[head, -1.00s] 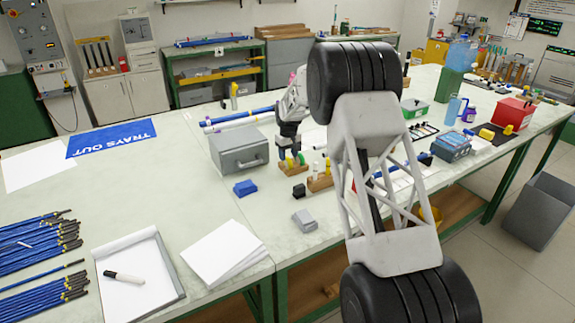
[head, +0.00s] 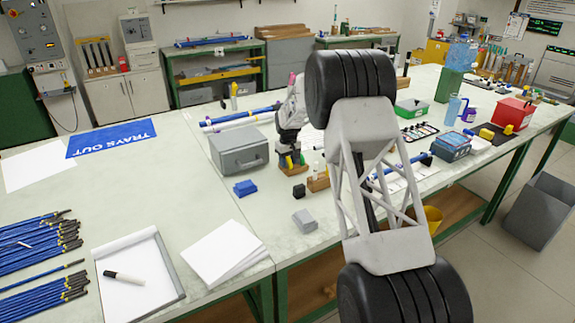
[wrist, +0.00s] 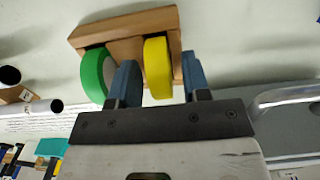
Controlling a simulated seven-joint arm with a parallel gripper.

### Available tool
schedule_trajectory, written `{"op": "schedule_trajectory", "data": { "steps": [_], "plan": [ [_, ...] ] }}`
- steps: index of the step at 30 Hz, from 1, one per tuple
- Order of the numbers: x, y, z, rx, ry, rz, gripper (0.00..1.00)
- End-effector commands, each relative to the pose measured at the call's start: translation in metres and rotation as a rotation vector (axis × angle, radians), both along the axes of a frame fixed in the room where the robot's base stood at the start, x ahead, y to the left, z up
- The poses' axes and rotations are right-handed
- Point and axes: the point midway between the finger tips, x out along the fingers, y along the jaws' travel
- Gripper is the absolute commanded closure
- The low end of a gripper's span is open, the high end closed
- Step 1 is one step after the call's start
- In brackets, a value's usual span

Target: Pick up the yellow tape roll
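The yellow tape roll (wrist: 157,68) stands on edge in a wooden holder (wrist: 124,25), next to a green tape roll (wrist: 93,74), in the wrist view. My gripper (wrist: 159,78) is open, with its blue-padded fingers on either side of the yellow roll. The left finger is in the space between the green and yellow rolls and looks very near the yellow one. A small gap shows between the yellow roll and the right finger. In the head view, my gripper (head: 290,160) is down at the holder and mostly covers the rolls.
A grey metal box (head: 238,152) stands left of my gripper. Blue blocks (head: 245,188), a small black block (head: 299,191) and a grey block (head: 305,221) lie in front. A second wooden holder (head: 318,183) is just to the right. My arm hides part of the bench.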

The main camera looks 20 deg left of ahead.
Motion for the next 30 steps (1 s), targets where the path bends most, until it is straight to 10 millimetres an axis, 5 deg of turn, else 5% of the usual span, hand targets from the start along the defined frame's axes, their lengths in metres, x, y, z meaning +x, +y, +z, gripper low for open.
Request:
{"op": "schedule_trajectory", "data": {
  "steps": [8,20,30],
  "plan": [
    [0.000,0.000,0.000,0.000,0.000,0.000,1.00],
    [0.000,0.000,0.005,0.001,-0.001,0.000,1.00],
    [0.000,0.000,0.042,0.001,-0.001,0.000,1.00]
  ]
}}
